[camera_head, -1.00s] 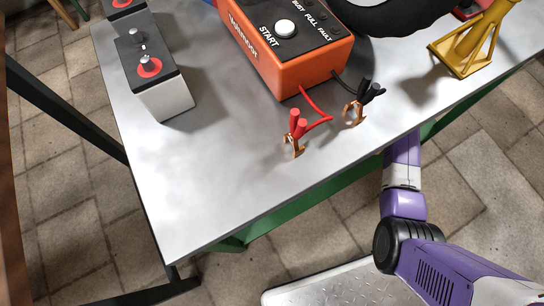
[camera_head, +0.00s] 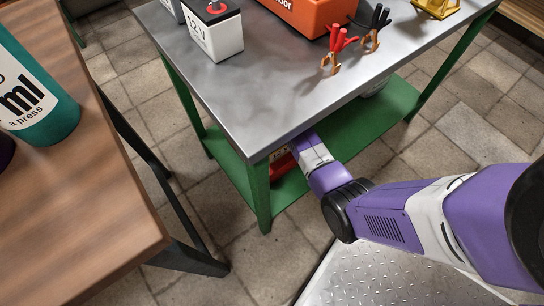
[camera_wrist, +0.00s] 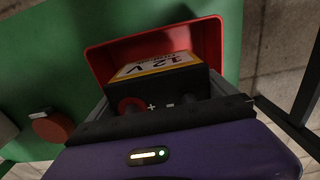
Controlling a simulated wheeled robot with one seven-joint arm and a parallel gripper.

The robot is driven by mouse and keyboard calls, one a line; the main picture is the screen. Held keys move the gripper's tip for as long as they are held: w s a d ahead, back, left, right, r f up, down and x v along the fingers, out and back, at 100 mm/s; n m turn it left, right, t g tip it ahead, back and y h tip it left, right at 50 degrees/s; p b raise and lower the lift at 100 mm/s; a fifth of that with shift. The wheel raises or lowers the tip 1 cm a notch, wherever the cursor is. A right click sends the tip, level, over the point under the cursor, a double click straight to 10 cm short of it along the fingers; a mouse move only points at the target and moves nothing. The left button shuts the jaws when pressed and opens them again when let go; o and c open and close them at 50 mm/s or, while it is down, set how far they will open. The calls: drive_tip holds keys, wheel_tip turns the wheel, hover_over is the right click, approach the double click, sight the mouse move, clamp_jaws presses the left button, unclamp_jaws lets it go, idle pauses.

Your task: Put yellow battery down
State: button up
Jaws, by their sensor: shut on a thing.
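The yellow battery (camera_wrist: 155,67) shows in the wrist view with a black top, a yellow-edged "12 V" label and a red ring around one terminal. My gripper (camera_wrist: 165,90) is shut on it. A red bin (camera_wrist: 208,40) surrounds the battery's far end; I cannot tell whether the battery touches its floor. The bin rests on the green lower shelf (camera_wrist: 40,62). In the head view, the red bin (camera_head: 283,165) shows under the table's near corner, and my gripper is hidden below the tabletop.
The grey tabletop (camera_head: 270,95) above holds a white battery (camera_head: 214,38), an orange charger (camera_head: 308,14) and its red and black clamps. A green table leg (camera_head: 258,195) stands close to my arm. A wooden table (camera_head: 75,215) with a teal bottle (camera_head: 35,95) is left.

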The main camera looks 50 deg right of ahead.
wheel_tip(320, 180, down, 6)
drive_tip(key=b, duration=0.3)
drive_tip(key=shift+w+d, duration=0.1)
drive_tip(key=shift+r, duration=0.1)
drive_tip(key=o, duration=1.7)
drive_tip(key=shift+f, duration=0.25)
wheel_tip(320, 180, up, 12)
drive_tip(key=p, duration=0.6)
drive_tip(key=shift+r, duration=0.15)
